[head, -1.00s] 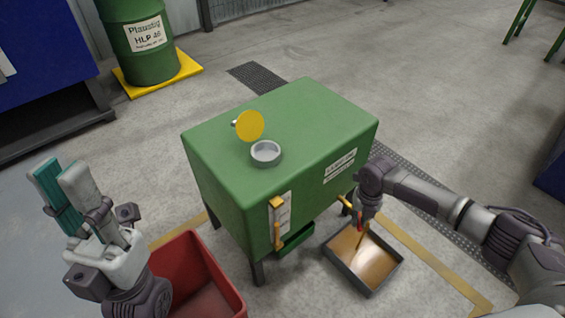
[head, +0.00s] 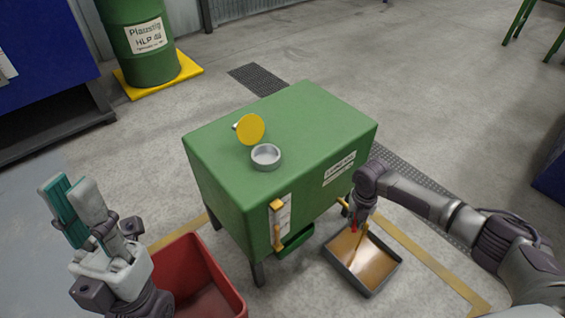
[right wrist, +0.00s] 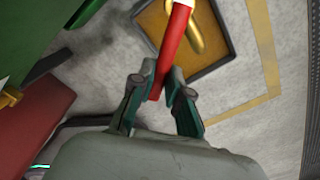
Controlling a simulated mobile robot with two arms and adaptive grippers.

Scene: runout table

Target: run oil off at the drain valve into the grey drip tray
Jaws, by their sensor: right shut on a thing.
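The green tank (head: 285,150) stands in the middle of the head view, with a brass-coloured drain valve (head: 342,201) low on its right side. The grey drip tray (head: 372,291) is on the floor below, with brown oil (head: 375,263) across its bottom. A thin golden stream (head: 362,238) falls into it. My right gripper (head: 358,222) is shut on the red valve lever (right wrist: 176,40); its fingers (right wrist: 160,90) clasp the lever's near end in the right wrist view. My left gripper (head: 68,190) is open and empty, fingers pointing up, left of the tank.
A red bin (head: 215,270) stands at the tank's front left. A grey cup-like filler neck (head: 266,156) and yellow disc (head: 250,129) are on the tank top. A sight gauge (head: 280,222) is on its front. A green drum (head: 148,50) stands behind.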

